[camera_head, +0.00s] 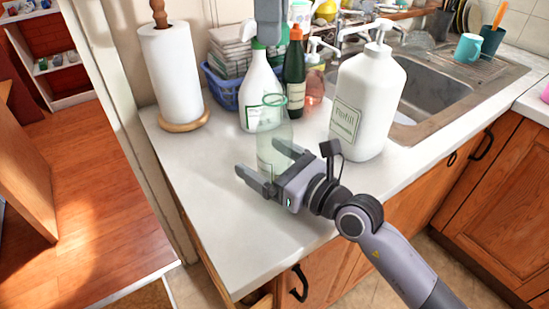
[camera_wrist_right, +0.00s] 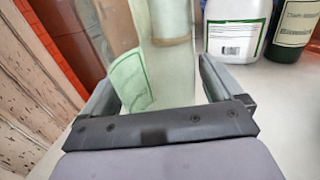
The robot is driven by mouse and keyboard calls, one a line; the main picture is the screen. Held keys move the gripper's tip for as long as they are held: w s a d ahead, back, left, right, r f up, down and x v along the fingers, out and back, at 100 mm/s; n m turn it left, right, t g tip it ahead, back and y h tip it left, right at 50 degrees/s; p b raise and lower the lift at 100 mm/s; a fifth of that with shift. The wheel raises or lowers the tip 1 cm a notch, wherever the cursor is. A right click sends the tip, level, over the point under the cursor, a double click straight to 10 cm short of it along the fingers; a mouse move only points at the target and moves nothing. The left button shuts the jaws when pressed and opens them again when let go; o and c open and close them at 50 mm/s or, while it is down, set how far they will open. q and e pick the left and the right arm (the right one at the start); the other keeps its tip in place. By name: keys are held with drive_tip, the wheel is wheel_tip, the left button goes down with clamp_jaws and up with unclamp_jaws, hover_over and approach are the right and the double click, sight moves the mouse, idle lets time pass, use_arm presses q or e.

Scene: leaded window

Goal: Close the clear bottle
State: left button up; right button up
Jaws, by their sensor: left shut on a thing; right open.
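The clear bottle (camera_head: 275,138) stands upright on the white counter, see-through, with a pale label and an uncovered green-tinted rim at its top. My right gripper (camera_head: 258,157) is open, its two fingers on either side of the bottle's lower part. In the right wrist view the bottle (camera_wrist_right: 165,75) rises between the spread fingers, its pale green label at the left. My left gripper (camera_head: 268,30) comes down from the top edge, above and behind the bottle's mouth in the picture. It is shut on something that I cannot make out. I cannot pick out a cap for certain.
A white green-labelled bottle (camera_head: 258,88) and a dark green bottle (camera_head: 294,75) stand close behind. A large white pump bottle (camera_head: 368,100) stands to the right, before the sink (camera_head: 440,92). A paper towel roll (camera_head: 172,75) stands left. The front left counter is clear.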

sight(273, 87)
drive_tip(key=c, duration=1.5)
use_arm(q)
drive_tip(key=shift+f, duration=2.5)
drive_tip(key=shift+f, duration=0.9)
drive_tip(key=shift+f, duration=0.55)
